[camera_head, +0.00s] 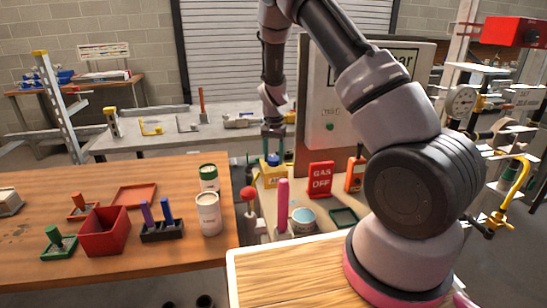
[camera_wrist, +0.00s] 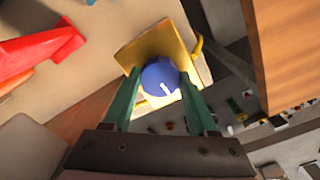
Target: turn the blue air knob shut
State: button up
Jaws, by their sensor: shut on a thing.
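The blue air knob (camera_wrist: 160,77) is round, with a short white mark on its face. It sits on a yellow block (camera_wrist: 155,45), which is partly hidden by the knob and my gripper. In the head view the knob (camera_head: 273,159) is small and sits on top of the yellow block (camera_head: 273,174) beside the heater panel. My gripper (camera_wrist: 161,84) is shut on the knob, with one green finger on each side of it. In the head view my gripper (camera_head: 272,152) reaches down onto the knob from above.
A red "GAS OFF" sign (camera_head: 320,180) and an orange tagged item (camera_head: 355,172) stand right of the block. A pink post (camera_head: 283,207), a red ball-topped lever (camera_head: 248,194) and a cup (camera_head: 302,220) stand nearer. A wooden table (camera_head: 150,270) with bins is at left.

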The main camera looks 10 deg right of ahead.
aim_at(274, 158)
dwell(0.3)
jog(key=o, duration=1.4)
jog(key=shift+c, duration=0.2)
notch_tip(274, 158, up, 11)
jog(key=shift+f, duration=0.1)
